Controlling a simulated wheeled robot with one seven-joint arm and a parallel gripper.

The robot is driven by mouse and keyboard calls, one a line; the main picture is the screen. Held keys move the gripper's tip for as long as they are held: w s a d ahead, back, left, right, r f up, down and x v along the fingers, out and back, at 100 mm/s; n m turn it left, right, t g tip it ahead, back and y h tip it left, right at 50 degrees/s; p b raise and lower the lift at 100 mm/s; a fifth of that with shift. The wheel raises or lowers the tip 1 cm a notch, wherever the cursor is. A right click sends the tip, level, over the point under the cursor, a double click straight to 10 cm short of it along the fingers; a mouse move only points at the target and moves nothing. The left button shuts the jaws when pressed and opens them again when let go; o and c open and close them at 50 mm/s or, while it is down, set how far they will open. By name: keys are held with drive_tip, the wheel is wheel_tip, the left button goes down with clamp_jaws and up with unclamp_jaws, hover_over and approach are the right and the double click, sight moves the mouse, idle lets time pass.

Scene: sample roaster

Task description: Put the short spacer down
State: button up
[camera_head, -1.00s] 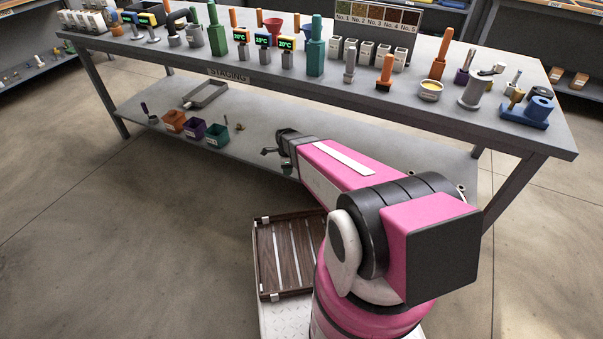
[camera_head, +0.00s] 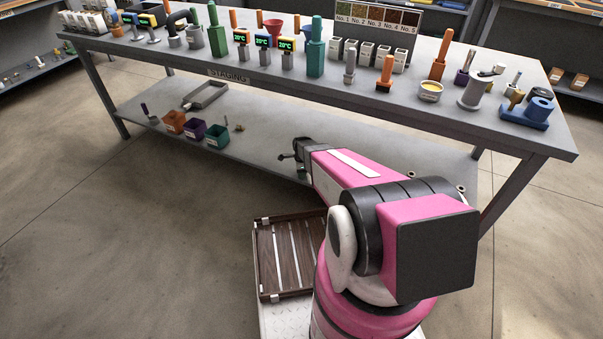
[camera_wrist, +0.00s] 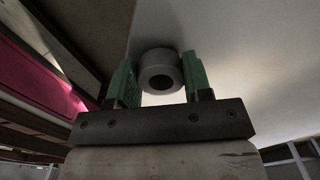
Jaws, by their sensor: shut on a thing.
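The short spacer (camera_wrist: 160,58) is a grey ring with a dark hole. In the wrist view it sits between the two green fingers of my gripper (camera_wrist: 160,80), which is shut on it. A pale surface fills the picture behind the spacer; I cannot tell whether the two touch. In the head view my gripper (camera_head: 284,157) is by the lower shelf (camera_head: 255,160) of the staging table, right of the green bin. The spacer itself is not discernible there.
Orange (camera_head: 173,121), purple (camera_head: 194,129) and green (camera_head: 217,136) bins and a grey tray (camera_head: 205,95) stand on the lower shelf. The table top (camera_head: 330,85) above is crowded with tools. A slatted wooden crate (camera_head: 290,215) is beside my arm. Small rings lie at the shelf's right.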

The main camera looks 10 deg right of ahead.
drive_tip(key=shift+f, duration=0.2)
drive_tip(key=o, duration=1)
drive_tip(key=shift+f, duration=0.1)
drive_tip(key=shift+o, duration=0.2)
wheel_tip(320, 180, up, 12)
drive_tip(key=s+r+n, duration=1.9)
drive_tip(key=s, duration=0.2)
drive_tip(key=shift+s+d, duration=0.15)
drive_tip(key=shift+s, duration=0.05)
drive_tip(key=shift+f, duration=0.1)
